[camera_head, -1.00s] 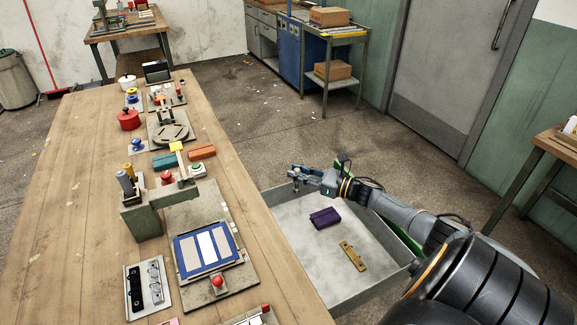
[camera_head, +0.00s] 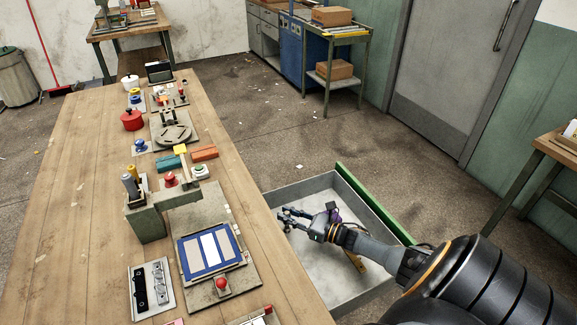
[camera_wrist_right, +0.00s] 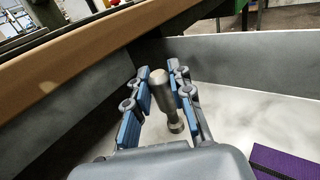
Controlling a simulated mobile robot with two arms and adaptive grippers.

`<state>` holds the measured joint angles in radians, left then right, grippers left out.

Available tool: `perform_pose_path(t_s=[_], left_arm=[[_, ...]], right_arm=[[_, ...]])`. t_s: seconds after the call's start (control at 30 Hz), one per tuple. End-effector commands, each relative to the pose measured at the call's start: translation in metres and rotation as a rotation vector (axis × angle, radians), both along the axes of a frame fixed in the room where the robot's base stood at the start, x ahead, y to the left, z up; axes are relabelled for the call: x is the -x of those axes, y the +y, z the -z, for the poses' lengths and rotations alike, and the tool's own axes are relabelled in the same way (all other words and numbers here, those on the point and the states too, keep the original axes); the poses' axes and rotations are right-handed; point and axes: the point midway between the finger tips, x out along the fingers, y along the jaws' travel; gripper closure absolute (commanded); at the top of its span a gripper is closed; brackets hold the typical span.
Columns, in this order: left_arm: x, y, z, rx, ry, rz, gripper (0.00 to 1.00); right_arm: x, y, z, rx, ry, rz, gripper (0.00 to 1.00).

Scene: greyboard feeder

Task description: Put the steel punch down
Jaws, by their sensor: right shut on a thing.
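My right gripper (camera_head: 286,219) is over the left part of an open grey drawer (camera_head: 300,187), close to the workbench edge. In the right wrist view my right gripper (camera_wrist_right: 161,105) is shut on the steel punch (camera_wrist_right: 163,95), a grey metal rod with a rounded top and a collar near its lower end. The punch stands slightly tilted between the blue finger pads. Whether its lower end touches the drawer floor I cannot tell. In the head view the punch is too small to make out. My left gripper is not in view.
A purple block (camera_wrist_right: 285,160) lies in the drawer to the right of the gripper. A brass piece (camera_head: 355,261) lies there too, partly behind my arm. The wooden workbench (camera_head: 80,200) with a press fixture (camera_head: 150,222) borders the drawer on the left. Drawer floor beside the punch is clear.

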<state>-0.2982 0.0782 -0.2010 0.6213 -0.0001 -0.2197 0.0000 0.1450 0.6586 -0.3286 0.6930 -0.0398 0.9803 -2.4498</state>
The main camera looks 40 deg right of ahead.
Motion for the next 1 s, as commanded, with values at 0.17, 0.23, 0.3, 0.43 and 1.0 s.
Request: perform_pose_path(t_s=[0.17,0.23,0.3,0.43,1.0], left_arm=[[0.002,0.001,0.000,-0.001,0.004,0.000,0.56],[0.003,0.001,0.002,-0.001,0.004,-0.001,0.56],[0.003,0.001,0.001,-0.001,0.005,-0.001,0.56],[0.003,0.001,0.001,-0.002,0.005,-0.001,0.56],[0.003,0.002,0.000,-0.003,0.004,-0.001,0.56]], right_arm=[[0.000,0.000,0.000,0.000,0.000,0.000,1.00],[0.000,0.000,0.001,-0.001,0.000,0.000,1.00],[0.000,0.000,0.001,0.000,0.002,0.000,0.67],[0.000,0.000,0.001,0.000,0.002,0.000,0.56],[0.042,-0.015,0.002,0.002,0.005,0.001,0.56]])
